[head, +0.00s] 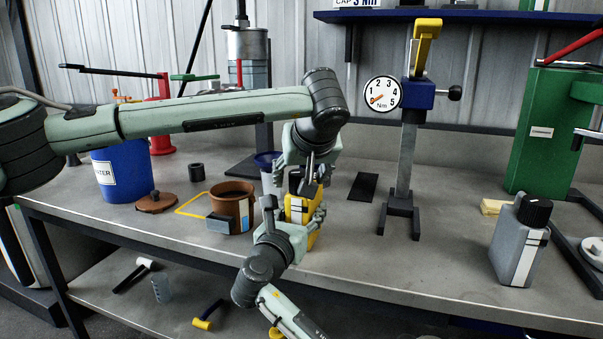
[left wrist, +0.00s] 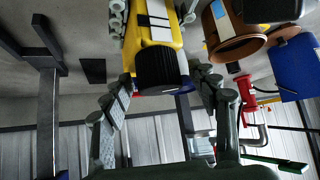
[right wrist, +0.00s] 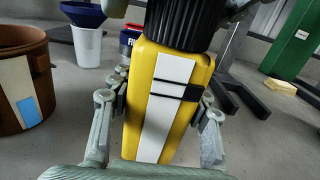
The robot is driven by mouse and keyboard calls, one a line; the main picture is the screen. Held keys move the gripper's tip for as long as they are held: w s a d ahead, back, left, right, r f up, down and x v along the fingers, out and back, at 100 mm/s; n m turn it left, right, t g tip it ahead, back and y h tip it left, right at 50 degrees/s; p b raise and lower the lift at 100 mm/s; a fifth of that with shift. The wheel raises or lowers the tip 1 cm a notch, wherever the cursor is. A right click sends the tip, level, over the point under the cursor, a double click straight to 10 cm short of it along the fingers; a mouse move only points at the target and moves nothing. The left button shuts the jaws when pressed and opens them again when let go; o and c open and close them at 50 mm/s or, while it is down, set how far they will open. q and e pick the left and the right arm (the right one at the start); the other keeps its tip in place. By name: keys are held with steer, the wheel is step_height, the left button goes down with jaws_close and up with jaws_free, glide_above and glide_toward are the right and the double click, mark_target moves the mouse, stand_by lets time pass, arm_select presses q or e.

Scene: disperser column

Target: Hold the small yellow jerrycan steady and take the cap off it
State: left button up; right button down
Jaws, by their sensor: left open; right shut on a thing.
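The small yellow jerrycan (head: 300,209) stands upright near the front of the bench, partly hidden by my grippers. It fills the middle of the right wrist view (right wrist: 179,70), with a white label and black stripes. Its ribbed black cap (right wrist: 186,22) is on its neck; the cap also shows in the left wrist view (left wrist: 160,68). My right gripper (right wrist: 158,100) is shut on the jerrycan's body, one finger on each side. My left gripper (head: 308,172) comes from above and is open, its fingers (left wrist: 166,100) spread on either side of the cap, with gaps visible.
A brown pot (head: 233,204) and a blue drum (head: 122,172) stand to the left. A torque stand (head: 405,150) with a dial (head: 382,94) stands to the right behind. A grey jerrycan (head: 519,240) is at the far right. The bench between them is mostly clear.

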mark_target(300, 173)
arm_select(q)
steer(key=c, duration=1.3)
steer(key=shift+c, duration=0.2)
steer(key=shift+r, duration=0.3)
steer(key=shift+r, duration=0.9)
steer(key=shift+r, duration=0.1)
steer(key=shift+r, duration=1.95)
arm_select(e)
steer(key=c, duration=0.7)
jaws_free()
